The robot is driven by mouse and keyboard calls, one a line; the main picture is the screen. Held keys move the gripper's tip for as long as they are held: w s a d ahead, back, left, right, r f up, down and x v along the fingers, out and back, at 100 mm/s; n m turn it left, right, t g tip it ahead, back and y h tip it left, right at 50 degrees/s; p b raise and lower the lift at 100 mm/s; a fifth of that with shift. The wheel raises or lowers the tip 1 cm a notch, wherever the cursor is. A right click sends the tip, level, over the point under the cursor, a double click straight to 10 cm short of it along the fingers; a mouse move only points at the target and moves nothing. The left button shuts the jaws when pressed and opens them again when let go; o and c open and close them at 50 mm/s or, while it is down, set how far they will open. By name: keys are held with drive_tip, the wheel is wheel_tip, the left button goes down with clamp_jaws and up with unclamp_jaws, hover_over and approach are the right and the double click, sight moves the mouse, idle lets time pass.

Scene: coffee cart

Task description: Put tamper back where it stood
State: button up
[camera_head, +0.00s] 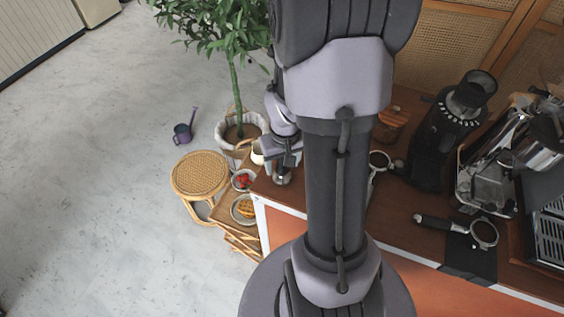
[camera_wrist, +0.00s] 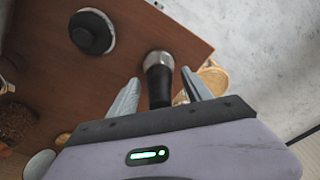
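The tamper, with a black handle (camera_wrist: 159,86) and a round metal base (camera_wrist: 157,59), is by the edge of the brown counter (camera_wrist: 130,85) in the wrist view. Its handle points toward the wrist camera. My gripper (camera_wrist: 160,77) has its two fingers spread on either side of the handle, with a visible gap on each side. In the head view my gripper (camera_head: 283,160) is over the counter's left end, and the tamper's metal base (camera_head: 283,178) shows just below it. Whether the base touches the counter is hard to tell.
A black round knob-like piece with a pale rim (camera_wrist: 92,33) stands nearby on the counter. A grinder (camera_head: 447,135), portafilters (camera_head: 484,233) and an espresso machine (camera_head: 500,175) are to the right. A rattan stool (camera_head: 200,173), bowls (camera_head: 243,180) and a potted plant (camera_head: 236,70) are left of the counter.

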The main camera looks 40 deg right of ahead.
wheel_tip(320, 180, up, 12)
drive_tip(key=s+p, duration=0.1)
drive_tip(key=p, duration=0.4)
drive_tip(key=w+a+r+t, duration=0.1)
drive_tip(key=a+r+t, duration=0.1)
drive_tip(key=a+r, duration=0.55)
drive_tip(key=s+a+r+t+y, duration=0.1)
drive_tip(key=s+a+r, duration=0.3)
drive_tip(key=a, duration=0.4)
drive_tip(key=s+a+r+t+y, duration=0.2)
drive_tip(key=s+a+r, duration=0.15)
drive_tip(key=a, duration=0.55)
wheel_tip(320, 180, down, 10)
drive_tip(key=b, duration=1)
drive_tip(key=shift+d+b, duration=0.2)
drive_tip(key=shift+b, duration=0.15)
drive_tip(key=shift+f, duration=0.1)
